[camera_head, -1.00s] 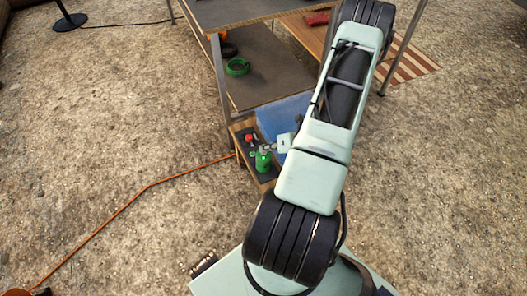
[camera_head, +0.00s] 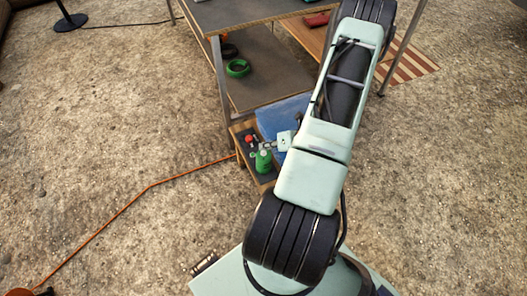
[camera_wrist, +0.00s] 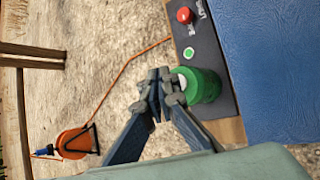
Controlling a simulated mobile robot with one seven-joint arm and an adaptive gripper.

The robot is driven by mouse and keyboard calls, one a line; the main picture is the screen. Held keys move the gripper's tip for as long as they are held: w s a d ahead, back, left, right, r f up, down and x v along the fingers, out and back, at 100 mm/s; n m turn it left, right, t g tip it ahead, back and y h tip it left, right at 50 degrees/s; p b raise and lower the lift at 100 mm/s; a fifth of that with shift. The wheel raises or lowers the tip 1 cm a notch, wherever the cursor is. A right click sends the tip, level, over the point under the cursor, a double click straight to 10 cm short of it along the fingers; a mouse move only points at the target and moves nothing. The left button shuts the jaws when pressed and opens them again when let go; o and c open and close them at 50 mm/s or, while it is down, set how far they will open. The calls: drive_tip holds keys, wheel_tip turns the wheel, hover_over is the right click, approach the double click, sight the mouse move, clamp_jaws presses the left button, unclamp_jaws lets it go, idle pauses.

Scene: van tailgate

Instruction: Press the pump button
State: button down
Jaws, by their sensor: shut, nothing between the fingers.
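A dark control panel (camera_wrist: 205,42) lies on a small wooden stand. It has a red knob-like button (camera_wrist: 184,15) and a small flat green button (camera_wrist: 188,53) with a pale rim. The printed labels are too small to read, so I cannot tell which is the pump button. The red button also shows in the head view (camera_head: 249,139). A green cylinder (camera_wrist: 205,86) with a pale top stands beside the green button; it shows in the head view too (camera_head: 263,162). My gripper (camera_wrist: 164,82) is shut and empty, its fingertips overlapping the cylinder's edge in the wrist view; contact is unclear.
A blue padded surface (camera_wrist: 280,65) lies right beside the panel. A workbench (camera_head: 275,65) with a green coil (camera_head: 237,68) on its lower shelf stands behind. An orange cable (camera_head: 150,186) crosses the gravel to an orange reel (camera_wrist: 76,143). Open ground lies left.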

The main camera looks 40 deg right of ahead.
sight(265, 154)
wheel_tip(265, 154, up, 5)
drive_tip(key=p, duration=0.3)
drive_tip(key=shift+r, duration=0.1)
idle(0.4)
